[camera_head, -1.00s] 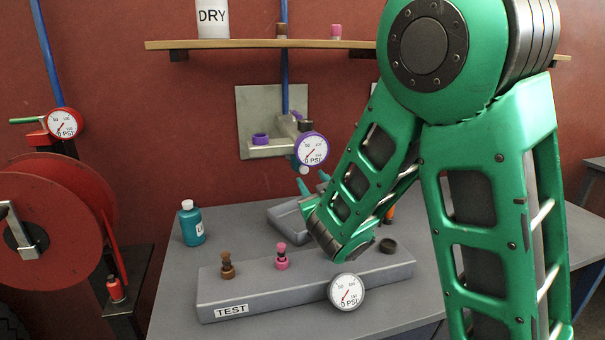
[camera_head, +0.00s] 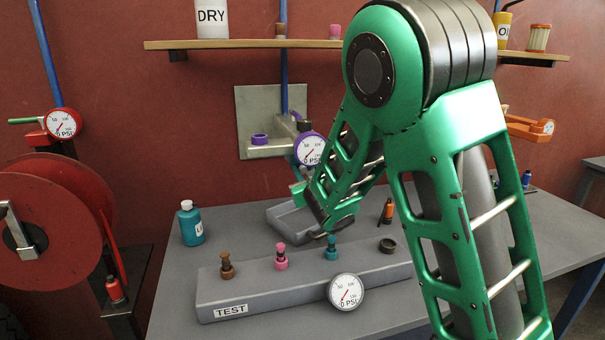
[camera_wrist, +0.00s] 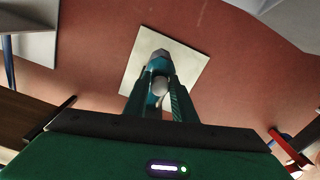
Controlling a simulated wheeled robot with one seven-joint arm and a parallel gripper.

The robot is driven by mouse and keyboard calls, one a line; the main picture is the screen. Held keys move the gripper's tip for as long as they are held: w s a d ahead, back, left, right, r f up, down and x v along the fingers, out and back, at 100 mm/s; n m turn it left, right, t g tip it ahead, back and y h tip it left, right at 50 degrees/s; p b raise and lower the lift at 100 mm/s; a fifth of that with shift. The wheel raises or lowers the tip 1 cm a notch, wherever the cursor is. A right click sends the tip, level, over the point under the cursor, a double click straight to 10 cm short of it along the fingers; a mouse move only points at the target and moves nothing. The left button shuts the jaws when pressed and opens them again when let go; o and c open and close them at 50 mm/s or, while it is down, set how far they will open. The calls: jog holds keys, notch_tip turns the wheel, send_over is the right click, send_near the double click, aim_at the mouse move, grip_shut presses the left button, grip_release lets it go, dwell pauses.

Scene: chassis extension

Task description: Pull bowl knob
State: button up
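A wall unit with a purple-rimmed gauge (camera_head: 311,149) is mounted on a pale square plate (camera_head: 245,105) on the red wall. A teal part hangs below the gauge, partly behind my gripper. I cannot make out a separate bowl knob. My gripper (camera_head: 298,188) is just below this unit in the head view. In the wrist view, its teal fingers (camera_wrist: 158,98) stand apart in front of the pale plate (camera_wrist: 190,65). A teal and grey rounded part (camera_wrist: 160,82) shows between or just beyond the fingertips. I cannot tell whether they touch it.
A grey TEST block (camera_head: 255,291) with brown, pink and teal fittings and a white gauge (camera_head: 346,292) lies on the grey table. A teal bottle (camera_head: 190,224) stands at the left. A wooden shelf (camera_head: 260,44) runs above. A red reel (camera_head: 50,222) is at the far left.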

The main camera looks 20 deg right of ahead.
grip_shut()
jog(key=shift+s, duration=0.8)
jog(key=o, duration=0.6)
grip_release()
jog(key=shift+c, duration=0.2)
jog(key=shift+s, duration=0.1)
